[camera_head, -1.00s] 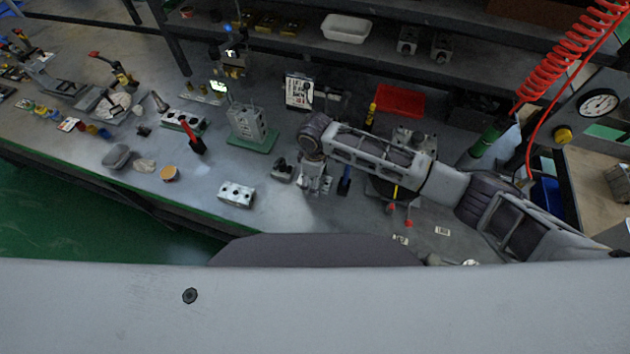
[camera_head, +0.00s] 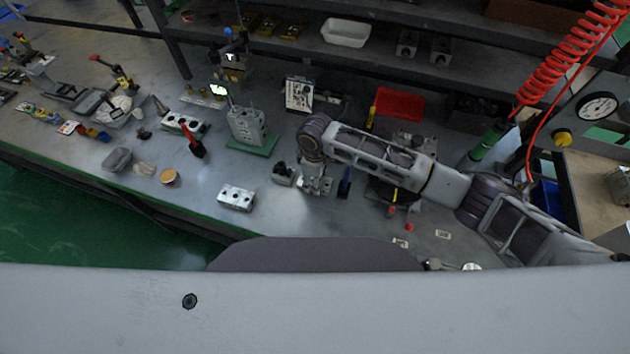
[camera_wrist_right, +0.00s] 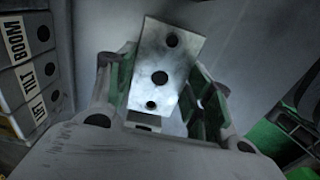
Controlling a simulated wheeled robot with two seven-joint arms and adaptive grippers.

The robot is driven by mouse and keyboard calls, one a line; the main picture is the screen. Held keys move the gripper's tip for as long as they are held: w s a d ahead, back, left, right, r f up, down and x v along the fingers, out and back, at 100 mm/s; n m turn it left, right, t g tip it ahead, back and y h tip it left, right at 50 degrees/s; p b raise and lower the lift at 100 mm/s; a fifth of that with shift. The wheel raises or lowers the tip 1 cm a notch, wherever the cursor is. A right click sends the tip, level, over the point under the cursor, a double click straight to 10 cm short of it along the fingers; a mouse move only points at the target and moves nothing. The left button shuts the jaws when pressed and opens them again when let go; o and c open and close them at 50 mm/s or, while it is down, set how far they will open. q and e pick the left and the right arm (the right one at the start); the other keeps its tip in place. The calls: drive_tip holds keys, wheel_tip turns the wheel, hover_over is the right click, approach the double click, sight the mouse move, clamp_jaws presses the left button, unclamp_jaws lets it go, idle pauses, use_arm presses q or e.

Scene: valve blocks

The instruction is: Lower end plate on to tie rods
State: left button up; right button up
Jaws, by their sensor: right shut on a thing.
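My right gripper (camera_head: 315,186) points down over the bench. In the right wrist view the right gripper (camera_wrist_right: 160,100) has its green-lined fingers on either side of a pale metal plate (camera_wrist_right: 165,62) with three dark holes in a row, and is shut on it. I take this as the end plate; it looks tilted in that view. A grey valve block stack (camera_head: 247,125) stands upright on a green base, left of my right gripper and apart from it. I cannot make out the tie rods. My left gripper is not in view.
A block with holes (camera_head: 237,197) lies near the bench's front edge. A dark fitting (camera_head: 283,174) sits just left of my right gripper, and a blue-handled tool (camera_head: 345,182) just right. Grey blocks labelled BOOM, TILT and LIFT (camera_wrist_right: 35,65) show at the wrist view's left.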

wheel_tip(320, 180, up, 9)
idle(0.5)
idle(0.4)
